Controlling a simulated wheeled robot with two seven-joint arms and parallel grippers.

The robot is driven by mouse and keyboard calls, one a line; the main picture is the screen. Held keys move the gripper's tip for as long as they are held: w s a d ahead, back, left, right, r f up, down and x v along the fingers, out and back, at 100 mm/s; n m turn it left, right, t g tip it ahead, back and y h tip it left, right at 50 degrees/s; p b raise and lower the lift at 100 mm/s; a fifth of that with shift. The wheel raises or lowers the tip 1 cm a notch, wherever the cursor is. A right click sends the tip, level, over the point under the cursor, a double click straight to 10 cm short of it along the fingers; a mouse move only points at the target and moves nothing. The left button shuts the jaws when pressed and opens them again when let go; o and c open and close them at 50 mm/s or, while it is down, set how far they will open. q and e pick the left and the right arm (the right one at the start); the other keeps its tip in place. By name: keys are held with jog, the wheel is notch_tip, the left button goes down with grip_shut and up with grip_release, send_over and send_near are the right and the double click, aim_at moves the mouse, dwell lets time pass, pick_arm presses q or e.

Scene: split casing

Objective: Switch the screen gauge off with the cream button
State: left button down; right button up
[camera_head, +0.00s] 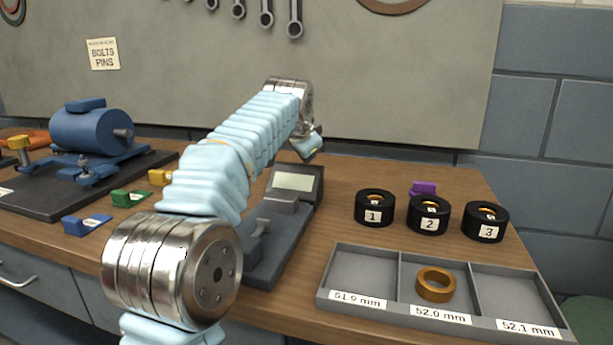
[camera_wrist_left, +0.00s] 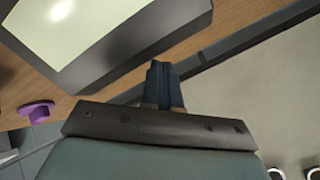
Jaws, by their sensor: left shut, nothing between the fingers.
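The screen gauge (camera_head: 293,185) stands on the bench on a dark grey base, behind my left forearm. Its pale screen shows no figures that I can read. The screen housing also fills the upper left of the left wrist view (camera_wrist_left: 150,45), with a bright glare on the screen. My left gripper's fingers (camera_wrist_left: 163,72) are shut and empty, close beside the housing's edge; I cannot tell whether they touch it. In the head view the fingers are hidden behind the wrist. I cannot see the cream button in either view. My right gripper is not in view.
A grey divided tray (camera_head: 366,254) in front holds a bronze ring (camera_head: 436,291). A blue motor-like machine (camera_head: 95,128) stands at the left. The back panel (camera_head: 400,100) rises behind.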

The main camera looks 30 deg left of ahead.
pick_arm(q)
jog(key=shift+r, duration=0.1)
notch_tip(320, 180, up, 3)
jog(key=shift+p, duration=1.25)
jog(key=shift+r, duration=1.5)
